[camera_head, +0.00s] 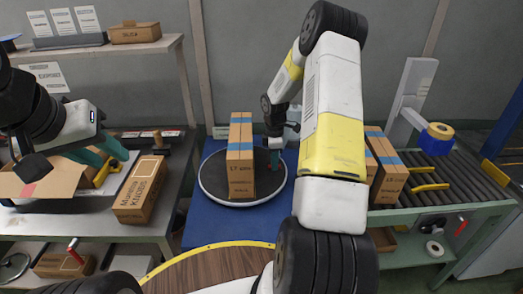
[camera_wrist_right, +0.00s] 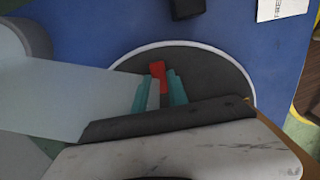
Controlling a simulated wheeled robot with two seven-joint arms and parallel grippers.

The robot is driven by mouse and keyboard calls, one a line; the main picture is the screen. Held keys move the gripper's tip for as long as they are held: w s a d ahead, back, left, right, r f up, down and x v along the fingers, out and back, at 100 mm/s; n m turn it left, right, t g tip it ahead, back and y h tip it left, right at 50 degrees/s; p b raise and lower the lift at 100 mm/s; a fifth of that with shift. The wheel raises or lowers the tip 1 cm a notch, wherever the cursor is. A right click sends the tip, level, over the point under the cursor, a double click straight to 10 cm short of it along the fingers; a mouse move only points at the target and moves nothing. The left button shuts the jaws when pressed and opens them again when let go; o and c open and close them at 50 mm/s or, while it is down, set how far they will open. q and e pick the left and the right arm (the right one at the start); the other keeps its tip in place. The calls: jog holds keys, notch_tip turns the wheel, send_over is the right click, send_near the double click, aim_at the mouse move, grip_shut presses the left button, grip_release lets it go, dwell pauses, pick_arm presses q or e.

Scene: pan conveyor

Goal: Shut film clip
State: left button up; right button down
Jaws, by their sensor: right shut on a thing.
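The film clip shows as a small red piece (camera_wrist_right: 158,70) between the teal fingers of my right gripper (camera_wrist_right: 158,95). In the head view, the right gripper (camera_head: 275,150) is low beside the box stack, with red (camera_head: 275,167) at its tips. It is shut on the clip; the fingers hide most of it. A pale translucent sheet, seemingly film (camera_wrist_right: 70,95), runs in from the left to the fingers. The tall cartons (camera_head: 240,155) stand on the dark round turntable (camera_head: 222,200). My left gripper (camera_head: 100,155) is open over the left bench, near an open carton.
A closed carton (camera_head: 140,190) stands on the left bench (camera_head: 60,220). The blue base (camera_head: 215,235) is clear in front of the turntable.

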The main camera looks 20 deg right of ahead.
aim_at(268, 166)
jog(key=shift+a+h, duration=0.3)
jog(key=shift+h, duration=0.3)
jog(key=shift+g+h, duration=0.3)
jog(key=shift+h, duration=0.2)
jog(key=c, duration=1.3)
grip_release()
jog(key=shift+w, duration=0.1)
jog(key=shift+v, duration=3.9)
jog(key=shift+r, duration=0.1)
